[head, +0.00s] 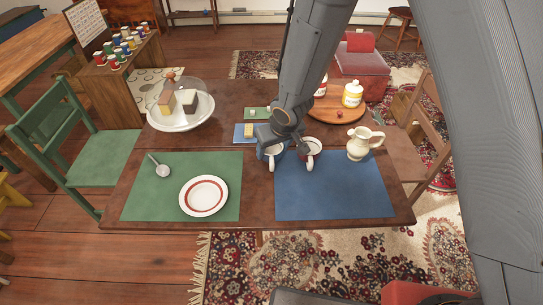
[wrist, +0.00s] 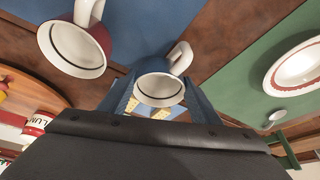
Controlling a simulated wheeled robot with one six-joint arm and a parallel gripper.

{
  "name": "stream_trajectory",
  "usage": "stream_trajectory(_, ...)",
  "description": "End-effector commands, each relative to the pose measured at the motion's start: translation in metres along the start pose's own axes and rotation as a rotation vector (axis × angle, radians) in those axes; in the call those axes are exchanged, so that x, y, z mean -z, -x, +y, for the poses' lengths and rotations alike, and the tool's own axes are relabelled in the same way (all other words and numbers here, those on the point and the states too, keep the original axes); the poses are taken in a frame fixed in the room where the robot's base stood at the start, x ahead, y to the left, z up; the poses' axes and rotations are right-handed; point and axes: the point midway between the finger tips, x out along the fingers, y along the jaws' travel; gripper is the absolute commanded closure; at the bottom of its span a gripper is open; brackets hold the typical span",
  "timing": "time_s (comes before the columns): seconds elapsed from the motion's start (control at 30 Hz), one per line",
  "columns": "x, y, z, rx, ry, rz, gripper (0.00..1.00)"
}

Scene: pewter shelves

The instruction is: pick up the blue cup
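The blue cup (head: 271,152) stands upright on the table near the back-left edge of the blue mat. In the wrist view the blue cup (wrist: 159,90) shows its white inside, dark ring and white handle. My gripper (head: 279,146) reaches down at the cup and partly hides it. In the wrist view my gripper's two blue fingers (wrist: 160,92) lie on either side of the cup and look spread. Any small gap between fingers and cup is too fine to make out.
A red cup (head: 313,150) stands close on the right, also in the wrist view (wrist: 73,47). A cream jug (head: 362,143) stands farther right. A yellow block (head: 248,130) lies behind left. The blue mat (head: 335,190) is clear in front; a plate (head: 204,195) lies on the green mat.

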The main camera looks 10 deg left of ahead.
Motion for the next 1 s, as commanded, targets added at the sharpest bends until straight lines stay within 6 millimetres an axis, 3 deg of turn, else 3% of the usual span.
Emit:
stream_trajectory(0.03,0.000,0.000,0.000,0.000,0.000,0.000,0.58)
stream_trajectory(0.1,0.000,0.000,0.000,0.000,0.000,0.000,0.69)
stream_trajectory(0.47,0.002,0.004,0.000,0.000,0.001,0.000,0.69)
stream_trajectory(1.0,0.023,0.060,-0.001,-0.001,0.000,0.000,0.69)
